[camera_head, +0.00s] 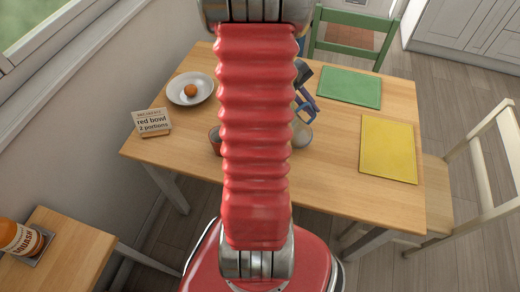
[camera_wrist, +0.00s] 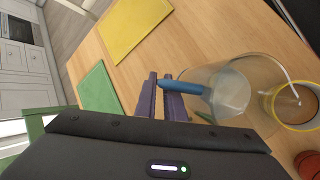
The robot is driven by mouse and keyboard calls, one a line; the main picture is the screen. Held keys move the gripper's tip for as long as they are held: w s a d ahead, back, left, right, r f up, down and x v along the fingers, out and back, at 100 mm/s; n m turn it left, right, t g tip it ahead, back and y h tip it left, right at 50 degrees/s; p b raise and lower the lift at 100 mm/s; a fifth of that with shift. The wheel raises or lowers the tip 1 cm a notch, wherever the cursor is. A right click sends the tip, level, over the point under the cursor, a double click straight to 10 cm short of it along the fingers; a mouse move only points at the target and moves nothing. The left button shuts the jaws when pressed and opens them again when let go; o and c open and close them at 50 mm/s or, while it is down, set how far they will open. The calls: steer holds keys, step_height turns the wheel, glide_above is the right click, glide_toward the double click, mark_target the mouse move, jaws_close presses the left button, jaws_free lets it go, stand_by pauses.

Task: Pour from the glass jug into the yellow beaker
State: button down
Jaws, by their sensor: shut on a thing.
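The glass jug (camera_wrist: 248,72) is clear, with a blue handle (camera_wrist: 186,87) and a pale layer in it. My gripper (camera_wrist: 160,84), with purple fingers, is shut on the handle. The yellow beaker (camera_wrist: 268,110), clear with a yellow rim, is beside the jug's mouth in the wrist view. A thin white streak runs from near the jug's rim into the beaker; I cannot tell whether it is a stream or a stick. In the head view my arm hides the beaker; the blue handle (camera_head: 305,114) and part of the jug (camera_head: 301,137) show beside it.
A red container (camera_head: 215,140) stands left of my arm on the wooden table (camera_head: 340,190). A plate (camera_head: 178,97) with an orange ball, a sign (camera_head: 152,122), a green mat (camera_head: 349,87) and a yellow mat (camera_head: 388,148) lie around. A bottle (camera_head: 20,238) stands on a side table.

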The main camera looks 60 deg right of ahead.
mark_target(315, 114)
step_height(315, 114, down, 5)
steer(key=s+d+n+t+y+b, duration=0.1)
steer(key=d+t+y+b, duration=0.1)
steer(key=y, duration=0.3)
steer(key=shift+s+d+f+t, duration=0.2)
steer(key=shift+d+t, duration=0.15)
steer(key=shift+t, duration=0.35)
steer(key=shift+s+r, duration=0.1)
stand_by(0.6)
